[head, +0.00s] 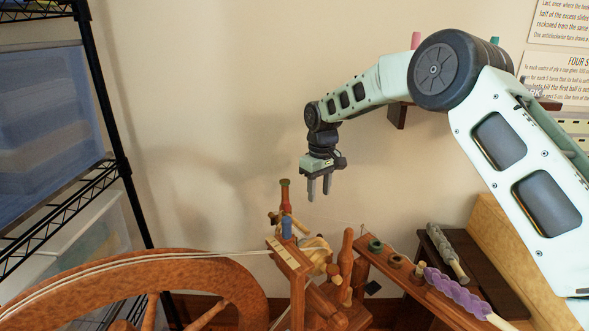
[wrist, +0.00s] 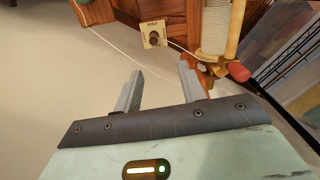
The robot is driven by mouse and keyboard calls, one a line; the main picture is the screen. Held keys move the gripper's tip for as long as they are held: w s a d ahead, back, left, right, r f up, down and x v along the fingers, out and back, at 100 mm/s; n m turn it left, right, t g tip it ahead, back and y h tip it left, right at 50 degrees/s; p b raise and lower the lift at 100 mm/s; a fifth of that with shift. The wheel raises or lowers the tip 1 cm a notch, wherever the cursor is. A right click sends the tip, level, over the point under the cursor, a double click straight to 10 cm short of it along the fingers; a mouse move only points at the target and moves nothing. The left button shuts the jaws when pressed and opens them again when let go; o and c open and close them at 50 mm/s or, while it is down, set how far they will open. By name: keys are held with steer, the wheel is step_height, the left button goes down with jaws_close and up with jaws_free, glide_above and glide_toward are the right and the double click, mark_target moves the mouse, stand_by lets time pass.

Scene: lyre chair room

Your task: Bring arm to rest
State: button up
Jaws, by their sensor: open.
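My gripper (head: 319,189) hangs from the raised, bent arm in the head view, pointing down. Its two fingers are apart with nothing between them. It is above and a little right of the top of a wooden spinning wheel's post, apart from it. In the wrist view the fingers of my gripper (wrist: 160,82) are spread and empty.
A wooden rack (head: 400,272) with small spools and purple fibre (head: 452,290) is at lower right. A black wire shelf (head: 110,120) stands left. The wall space between is clear.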

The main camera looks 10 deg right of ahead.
steer(key=s+a+r+p, duration=0.2)
steer(key=s+a+r, duration=0.1)
steer(key=s+r, duration=0.3)
steer(key=s+a+r+n+p, duration=0.1)
steer(key=s+a+r+p, duration=0.1)
steer(key=s+a+r, duration=0.35)
steer(key=s+a+r+p, duration=0.1)
steer(key=s+r+p, duration=0.15)
steer(key=s, duration=0.55)
steer(key=s+d+r+p, duration=0.2)
steer(key=s, duration=1)
steer(key=s+d+r+p, duration=0.2)
steer(key=s+r, duration=0.1)
steer(key=s, duration=1)
steer(key=shift+s+d+n, duration=0.2)
steer(key=shift+s+n, duration=0.05)
steer(key=shift+n, duration=0.15)
steer(key=shift+r, duration=0.1)
